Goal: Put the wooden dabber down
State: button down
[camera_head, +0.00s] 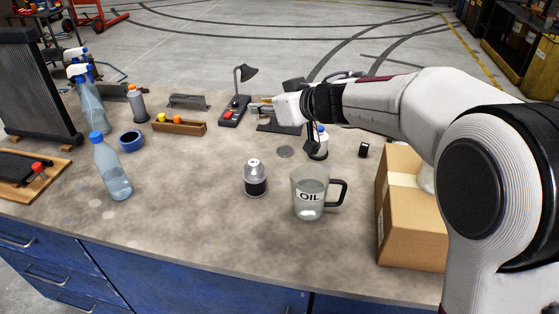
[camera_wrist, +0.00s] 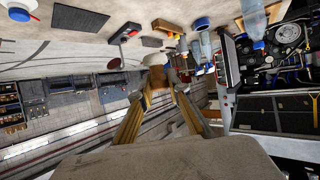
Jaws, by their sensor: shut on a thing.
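The wooden dabber (camera_wrist: 157,77) is a brown block with a pale, rounded end in the wrist view. My gripper (camera_wrist: 159,98) is shut on it, with its two yellowish fingers converging on its near end. In the head view my gripper (camera_head: 262,104) points left at the back of the bench, just right of the lamp. The dabber is too small and too much hidden there to make out clearly. It seems held above the bench, but I cannot tell the height.
A desk lamp (camera_head: 233,114), a dark flat plate (camera_head: 279,128) and a wooden tray (camera_head: 180,128) lie around my gripper. The bench (camera_head: 205,170) is clear left of the grey bottle.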

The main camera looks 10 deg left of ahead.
jog(key=w+d+f+n+g+y, duration=0.1)
jog(key=w+f+n+g, duration=0.1)
jog(key=w+f, duration=1)
jog(key=shift+w+d+f, duration=0.15)
jog(key=shift+w+f, duration=0.05)
jog(key=shift+w, duration=0.15)
jog(key=shift+f, duration=3.15)
jog(key=shift+f, duration=1.85)
jog(key=shift+f, duration=0.15)
